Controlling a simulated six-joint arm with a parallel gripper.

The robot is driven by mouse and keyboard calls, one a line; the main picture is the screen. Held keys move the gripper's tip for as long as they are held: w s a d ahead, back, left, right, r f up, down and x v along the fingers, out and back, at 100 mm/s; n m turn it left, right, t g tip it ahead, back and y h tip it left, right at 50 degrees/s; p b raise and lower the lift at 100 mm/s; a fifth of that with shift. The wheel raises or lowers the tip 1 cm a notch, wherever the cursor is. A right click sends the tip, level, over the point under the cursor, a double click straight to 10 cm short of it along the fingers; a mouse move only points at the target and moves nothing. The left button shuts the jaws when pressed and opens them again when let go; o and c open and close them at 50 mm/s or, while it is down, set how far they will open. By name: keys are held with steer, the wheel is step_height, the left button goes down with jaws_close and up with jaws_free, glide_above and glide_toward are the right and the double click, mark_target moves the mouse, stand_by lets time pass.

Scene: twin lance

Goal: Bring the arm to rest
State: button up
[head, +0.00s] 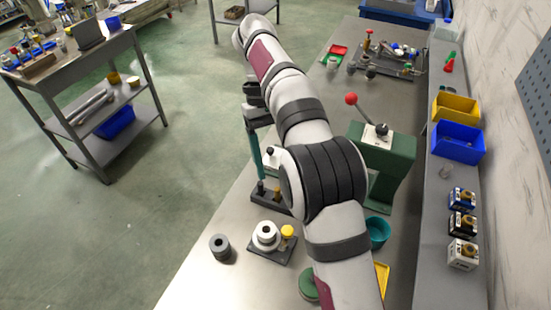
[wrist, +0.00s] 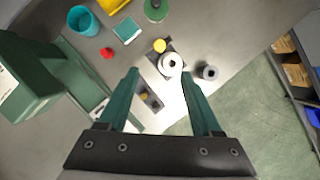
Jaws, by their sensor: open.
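My arm stretches from the lower right up over the workbench (head: 205,275) in the head view, bent at the far end. My gripper (head: 263,184) points down, its teal finger just above or in front of a dark block with pegs (head: 272,194); the gap there cannot be told. In the wrist view my gripper (wrist: 160,73) has its two green fingers wide apart with nothing held between them. A white ring on a dark base (wrist: 170,64) shows beyond the fingertips.
A green press (head: 385,155) with a red-knobbed lever stands right of my arm. A grey ring (head: 220,247), teal cup (head: 378,232), yellow bin (head: 455,107) and blue bin (head: 458,142) are nearby.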

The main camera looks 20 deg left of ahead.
steer(key=s+d+r+m+y, duration=0.25)
steer(key=s+d+m, duration=0.2)
steer(key=d, duration=0.45)
steer(key=s+d+r+m+y, duration=0.1)
steer(key=s+d+r+m, duration=0.3)
steer(key=d, duration=0.6)
steer(key=s+d+f+m+t, duration=0.1)
steer(key=s+d+f+m, duration=0.1)
steer(key=s, duration=0.4)
steer(key=s+d+f+m+t+y, duration=0.1)
steer(key=s+d+f+m, duration=0.1)
steer(key=s+f+m, duration=0.2)
steer(key=s+f, duration=0.3)
steer(key=shift+s+d+t, duration=0.15)
steer(key=shift+s+t, duration=0.05)
steer(key=shift+t, duration=0.2)
